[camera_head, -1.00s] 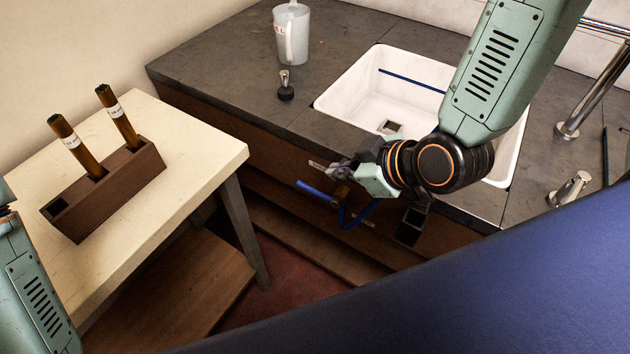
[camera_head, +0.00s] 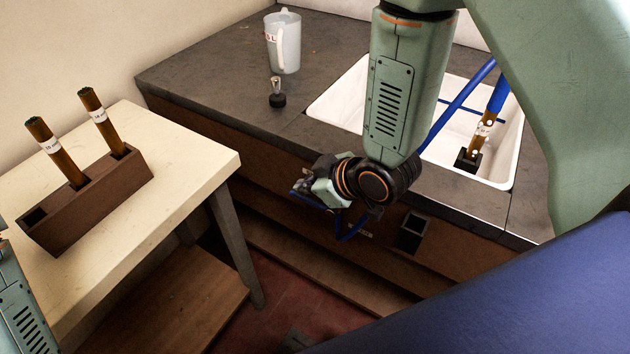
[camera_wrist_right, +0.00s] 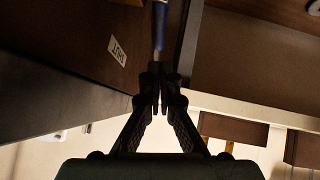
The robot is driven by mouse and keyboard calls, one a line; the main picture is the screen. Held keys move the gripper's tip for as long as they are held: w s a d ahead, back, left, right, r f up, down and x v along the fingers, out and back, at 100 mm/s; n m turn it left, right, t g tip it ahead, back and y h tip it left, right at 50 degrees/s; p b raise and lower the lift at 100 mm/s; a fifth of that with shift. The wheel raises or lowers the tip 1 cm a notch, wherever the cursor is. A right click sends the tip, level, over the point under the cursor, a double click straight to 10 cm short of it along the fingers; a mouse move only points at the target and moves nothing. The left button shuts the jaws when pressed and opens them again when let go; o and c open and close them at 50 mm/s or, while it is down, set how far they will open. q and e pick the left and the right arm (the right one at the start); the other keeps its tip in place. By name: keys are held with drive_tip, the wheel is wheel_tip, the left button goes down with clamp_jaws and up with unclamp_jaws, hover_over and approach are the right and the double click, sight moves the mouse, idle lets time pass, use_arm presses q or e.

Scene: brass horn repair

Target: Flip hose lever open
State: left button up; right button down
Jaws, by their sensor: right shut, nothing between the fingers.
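The blue hose lever (camera_head: 307,201) is on the wooden cabinet front below the counter, mostly hidden by my right gripper (camera_head: 302,189). In the right wrist view the blue lever (camera_wrist_right: 160,25) points down the picture to my right gripper (camera_wrist_right: 155,92). Its two fingers are shut together with nothing between them. The fingertips overlap the lever's end in that view; I cannot tell whether they touch it. A white label (camera_wrist_right: 117,50), which seems to read "SHUT", is beside the lever. My left gripper is out of view.
A jug (camera_head: 284,45) and a small black-based object (camera_head: 277,97) stand on the counter. A rack (camera_head: 70,215) with two tubes sits on the cream table (camera_head: 190,195).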

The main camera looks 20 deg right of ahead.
sight(310, 201)
drive_tip(key=shift+w+d+f, duration=0.1)
drive_tip(key=shift+f, duration=0.45)
drive_tip(key=shift+w+d+f, duration=0.1)
drive_tip(key=shift+f, duration=0.4)
drive_tip(key=shift+s+f, duration=0.1)
drive_tip(key=shift+f, duration=0.1)
drive_tip(key=shift+d, duration=0.15)
